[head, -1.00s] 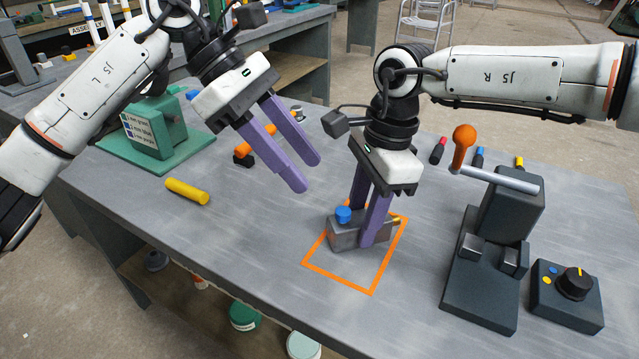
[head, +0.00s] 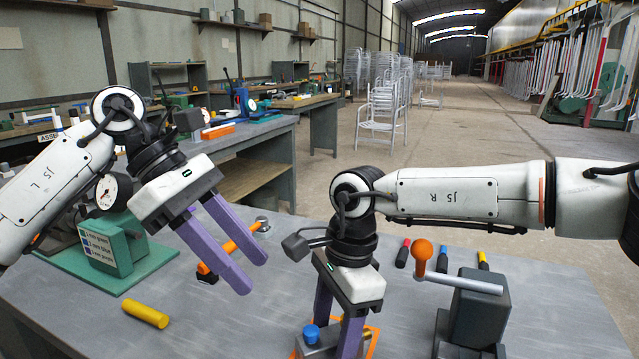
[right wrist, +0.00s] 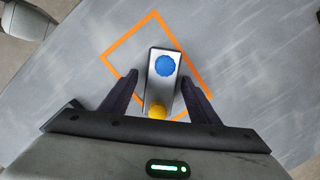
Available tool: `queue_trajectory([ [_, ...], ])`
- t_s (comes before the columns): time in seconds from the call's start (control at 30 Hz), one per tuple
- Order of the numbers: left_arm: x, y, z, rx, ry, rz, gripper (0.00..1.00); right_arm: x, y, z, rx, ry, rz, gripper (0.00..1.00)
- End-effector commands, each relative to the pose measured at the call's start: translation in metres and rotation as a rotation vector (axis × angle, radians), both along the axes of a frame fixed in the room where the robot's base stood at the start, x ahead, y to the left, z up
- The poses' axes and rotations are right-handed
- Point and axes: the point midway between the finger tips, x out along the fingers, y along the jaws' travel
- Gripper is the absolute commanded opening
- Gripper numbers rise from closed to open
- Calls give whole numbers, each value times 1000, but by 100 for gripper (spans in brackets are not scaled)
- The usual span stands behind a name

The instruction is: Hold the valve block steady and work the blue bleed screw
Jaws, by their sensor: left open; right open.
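The grey valve block (head: 320,348) stands on the bench at the bottom edge of the head view, partly cut off. Its blue bleed screw (head: 311,333) is on top; in the right wrist view the screw (right wrist: 165,65) is at the block's far end, with a yellow knob (right wrist: 157,111) at the near end. My right gripper (head: 337,335) points down around the block. In the right wrist view its open fingers (right wrist: 158,88) stand on either side of the block, with a gap showing at each side. My left gripper (head: 255,277) is open and empty above the bench, left of the block.
An orange square outline (right wrist: 120,47) surrounds the block. A yellow cylinder (head: 145,314) and a green stand with a gauge (head: 112,245) are at left. A dark lever fixture (head: 478,310) with an orange knob stands at right. Several coloured pens lie behind it.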

Motion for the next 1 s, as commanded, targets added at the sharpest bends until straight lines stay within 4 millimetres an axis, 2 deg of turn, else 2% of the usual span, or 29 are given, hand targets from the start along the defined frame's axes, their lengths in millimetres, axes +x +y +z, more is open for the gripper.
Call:
queue_trajectory([
  [0.17, 0, 0, 0, 0, 0, 0, 40, 2, -2, 14, 1, -3, -1, 56],
  [0.6, 0, 0, 0, 0, 0, 0, 40, 6, -13, 100, 1, -3, -1, 56],
  [0.8, 0, 0, 0, 0, 0, 0, 40, 7, -16, 117, 0, 0, 1, 56],
  [1.0, 0, 0, 0, 0, 0, 0, 40, 7, -16, 119, 0, 1, 1, 56],
])
